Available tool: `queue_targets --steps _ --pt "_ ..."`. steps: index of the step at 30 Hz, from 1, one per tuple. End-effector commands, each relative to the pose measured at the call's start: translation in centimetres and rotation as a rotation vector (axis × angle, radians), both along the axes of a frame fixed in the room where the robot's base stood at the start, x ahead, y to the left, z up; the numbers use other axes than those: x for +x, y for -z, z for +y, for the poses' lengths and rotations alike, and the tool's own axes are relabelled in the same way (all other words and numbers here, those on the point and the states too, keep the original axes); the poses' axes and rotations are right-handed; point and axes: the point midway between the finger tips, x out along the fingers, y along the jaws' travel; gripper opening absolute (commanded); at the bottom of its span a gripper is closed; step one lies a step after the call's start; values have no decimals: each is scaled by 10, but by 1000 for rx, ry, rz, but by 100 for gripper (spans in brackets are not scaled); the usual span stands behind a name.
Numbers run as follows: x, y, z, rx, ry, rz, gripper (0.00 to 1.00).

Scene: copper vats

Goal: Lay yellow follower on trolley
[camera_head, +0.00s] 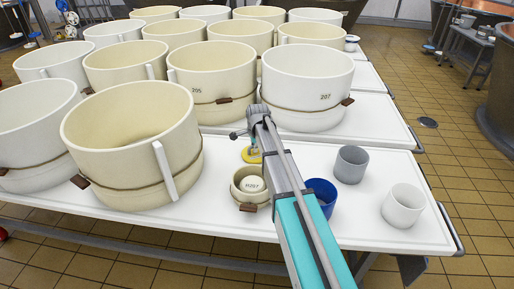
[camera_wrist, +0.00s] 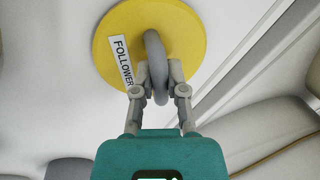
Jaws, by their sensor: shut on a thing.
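The yellow follower (camera_wrist: 200,40) is a flat round disc with a black-on-white FOLLOWER label and a grey ring handle (camera_wrist: 152,50). My gripper (camera_wrist: 160,85) is shut on that handle in the wrist view. In the head view, a yellow part of the follower (camera_head: 251,154) shows beside my arm, behind the small cream vat marked H207 (camera_head: 236,190); my arm hides the rest. The white-topped trolley (camera_head: 330,220) lies below. I cannot tell whether the follower touches its top.
Large cream vats (camera_head: 130,140) fill the left and back. The white vat 207 (camera_head: 305,85) stands just behind my arm. A blue cup (camera_head: 322,190), a grey cup (camera_head: 351,164) and a white cup (camera_head: 403,205) stand at right. Bare white top shows between the cups.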

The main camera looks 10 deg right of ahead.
Motion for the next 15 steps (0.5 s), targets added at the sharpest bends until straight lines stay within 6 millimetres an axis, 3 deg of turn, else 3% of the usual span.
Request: queue_targets --steps 2,3,9,15 --pt "0 0 0 0 0 0 0" --pt "0 0 0 0 0 0 19" --pt "0 0 0 0 0 0 56" --pt "0 0 0 0 0 0 57"
